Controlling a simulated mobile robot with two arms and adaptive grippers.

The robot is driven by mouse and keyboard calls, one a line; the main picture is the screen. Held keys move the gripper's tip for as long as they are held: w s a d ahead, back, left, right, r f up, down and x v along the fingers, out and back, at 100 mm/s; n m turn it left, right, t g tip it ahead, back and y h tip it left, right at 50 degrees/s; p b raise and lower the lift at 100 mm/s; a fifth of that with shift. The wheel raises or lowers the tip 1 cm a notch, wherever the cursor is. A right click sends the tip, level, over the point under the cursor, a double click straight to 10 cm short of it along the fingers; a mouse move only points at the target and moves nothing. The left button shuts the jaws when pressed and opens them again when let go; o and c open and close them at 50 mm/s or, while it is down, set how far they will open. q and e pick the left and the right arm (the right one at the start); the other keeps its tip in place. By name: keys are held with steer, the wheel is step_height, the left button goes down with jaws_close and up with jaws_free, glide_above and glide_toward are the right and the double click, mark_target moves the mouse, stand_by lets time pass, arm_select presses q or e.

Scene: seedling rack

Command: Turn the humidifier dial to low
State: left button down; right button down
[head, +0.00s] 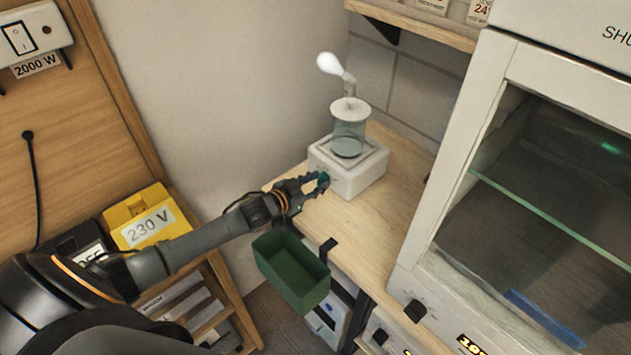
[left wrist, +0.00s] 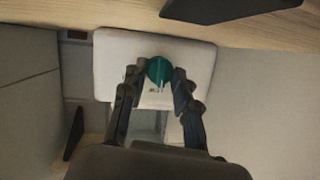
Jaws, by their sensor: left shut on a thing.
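The humidifier (head: 345,178) stands on the wooden bench, a white box with a clear water vessel (head: 349,139) and a spout giving off white mist on top. Its teal dial (head: 323,179) is on the front face, partly covered by my left gripper (head: 318,182). In the left wrist view, the dial (left wrist: 159,70) sits between the two fingertips, which are shut on it from either side. The white humidifier face (left wrist: 120,50) shows around it. Small marks below the dial are too blurred to read, so I cannot tell its setting. My right gripper is not in view.
A green bin (head: 292,272) hangs at the bench's front edge, below my left gripper. A large white cabinet with a glass front (head: 545,190) stands at the right. A yellow 230 V box (head: 143,218) is at the left. The bench (head: 390,205) right of the humidifier is clear.

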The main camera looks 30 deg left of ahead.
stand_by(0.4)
arm_select(q)
steer(key=c, duration=1)
jaws_free()
steer(key=v, duration=1.2)
steer(key=shift+d+f, duration=0.1)
